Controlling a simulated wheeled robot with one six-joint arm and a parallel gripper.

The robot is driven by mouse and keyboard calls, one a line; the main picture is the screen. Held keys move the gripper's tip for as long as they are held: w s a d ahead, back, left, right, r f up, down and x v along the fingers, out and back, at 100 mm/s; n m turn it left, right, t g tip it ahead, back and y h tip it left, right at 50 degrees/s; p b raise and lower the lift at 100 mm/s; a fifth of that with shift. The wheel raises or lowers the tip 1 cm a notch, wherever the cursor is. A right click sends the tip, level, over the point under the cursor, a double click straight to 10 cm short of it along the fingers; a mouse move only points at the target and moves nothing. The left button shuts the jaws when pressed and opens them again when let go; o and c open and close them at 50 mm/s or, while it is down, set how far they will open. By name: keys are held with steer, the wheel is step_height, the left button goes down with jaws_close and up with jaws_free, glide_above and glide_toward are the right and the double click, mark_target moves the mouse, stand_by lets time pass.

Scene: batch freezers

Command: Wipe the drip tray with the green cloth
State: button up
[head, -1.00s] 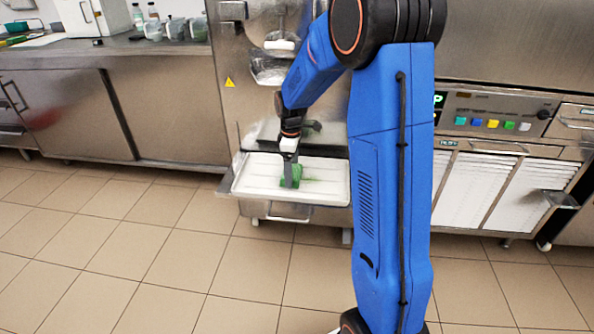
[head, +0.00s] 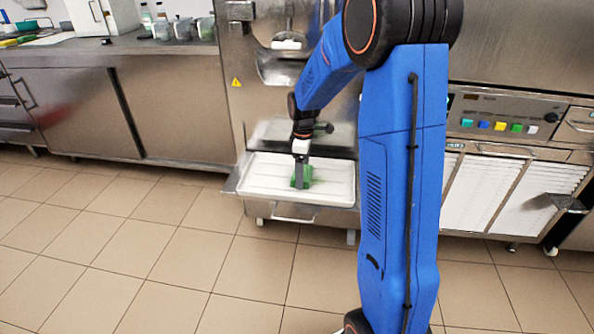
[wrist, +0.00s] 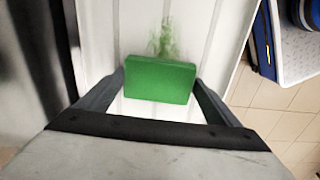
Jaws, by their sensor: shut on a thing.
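The white drip tray (head: 262,177) juts out at the foot of the steel freezer. In the wrist view its ribbed floor (wrist: 95,30) fills the middle. A green smear (wrist: 167,38) marks the tray floor just beyond the cloth. In the head view my gripper partly hides the cloth.
The freezer front (head: 243,100) rises right behind the tray. A control panel with coloured buttons (head: 500,126) is at the right, above white louvred panels (head: 490,195). A steel counter (head: 110,50) with jars stands at the left. The tiled floor in front is clear.

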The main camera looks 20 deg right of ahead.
steer(key=shift+s+d+f, duration=0.2)
steer(key=shift+s+d, duration=0.35)
steer(key=shift+d, duration=0.1)
steer(key=shift+c, duration=0.6)
steer(key=shift+s+d+r, duration=0.1)
steer(key=shift+s+d, duration=0.55)
steer(key=shift+d, duration=0.35)
steer(key=shift+s+d+r, duration=0.1)
steer(key=shift+s+d, duration=0.5)
steer(key=shift+d, duration=0.35)
steer(key=shift+s+d+r, duration=0.1)
steer(key=shift+s+d, duration=0.55)
steer(key=shift+d, duration=0.35)
step_height(320, 180, up, 6)
steer(key=shift+r, duration=0.1)
step_height(320, 180, up, 3)
steer(key=shift+f, duration=0.1)
